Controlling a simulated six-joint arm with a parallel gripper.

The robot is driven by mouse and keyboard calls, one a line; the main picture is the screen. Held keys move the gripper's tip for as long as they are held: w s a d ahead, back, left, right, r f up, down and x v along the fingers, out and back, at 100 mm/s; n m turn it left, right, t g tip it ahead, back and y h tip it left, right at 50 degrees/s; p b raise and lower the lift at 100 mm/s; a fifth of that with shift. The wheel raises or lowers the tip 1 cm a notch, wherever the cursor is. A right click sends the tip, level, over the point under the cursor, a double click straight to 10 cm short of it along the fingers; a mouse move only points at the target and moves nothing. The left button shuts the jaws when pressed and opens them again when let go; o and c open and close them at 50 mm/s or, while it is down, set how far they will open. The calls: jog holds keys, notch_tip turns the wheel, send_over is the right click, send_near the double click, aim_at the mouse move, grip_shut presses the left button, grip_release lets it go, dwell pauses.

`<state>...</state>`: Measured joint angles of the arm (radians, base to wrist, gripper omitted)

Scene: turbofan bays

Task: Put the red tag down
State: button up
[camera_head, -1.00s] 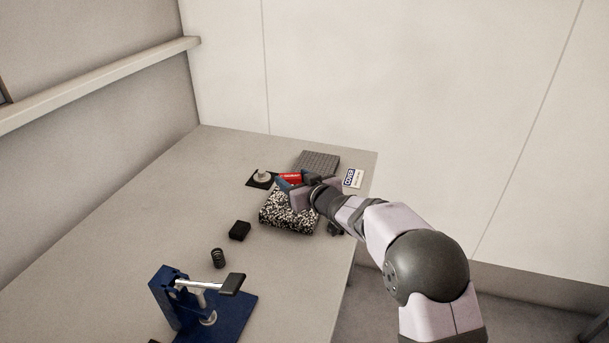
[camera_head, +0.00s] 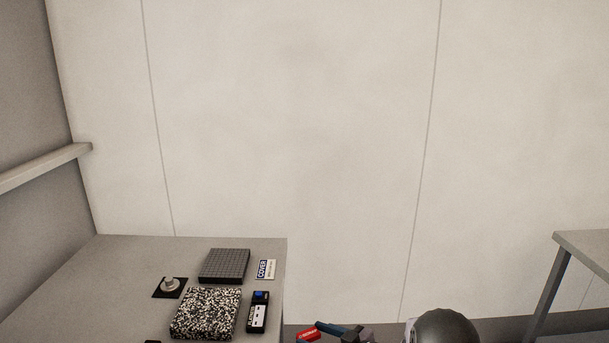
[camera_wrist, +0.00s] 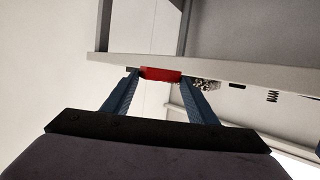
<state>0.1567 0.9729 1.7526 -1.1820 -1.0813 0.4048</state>
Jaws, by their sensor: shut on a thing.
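The red tag (camera_head: 308,335) shows at the bottom edge of the head view, held at the tip of my gripper (camera_head: 322,329). It is off the right side of the table, in front of the wall. In the wrist view the red tag (camera_wrist: 161,75) lies across between the two blue fingertips of my gripper (camera_wrist: 160,80), which are shut on it. The lower part of the gripper is cut off in the head view.
The table (camera_head: 120,270) holds a speckled block (camera_head: 205,314), a dark grid pad (camera_head: 224,265), a COVER label (camera_head: 265,269), a black device with a blue button (camera_head: 257,311) and a round knob on a black plate (camera_head: 170,287). Another table (camera_head: 585,246) stands at the right.

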jog(key=s+d, duration=0.6)
jog(key=s, duration=0.4)
jog(key=s+d+f+n+p, duration=0.1)
jog(key=s+d, duration=0.4)
jog(key=s, duration=0.6)
jog(key=shift+s+d+g+y, duration=0.2)
jog(key=shift+d+g+y, duration=0.1)
jog(key=shift+d+g, duration=0.1)
jog(key=shift+w, duration=0.1)
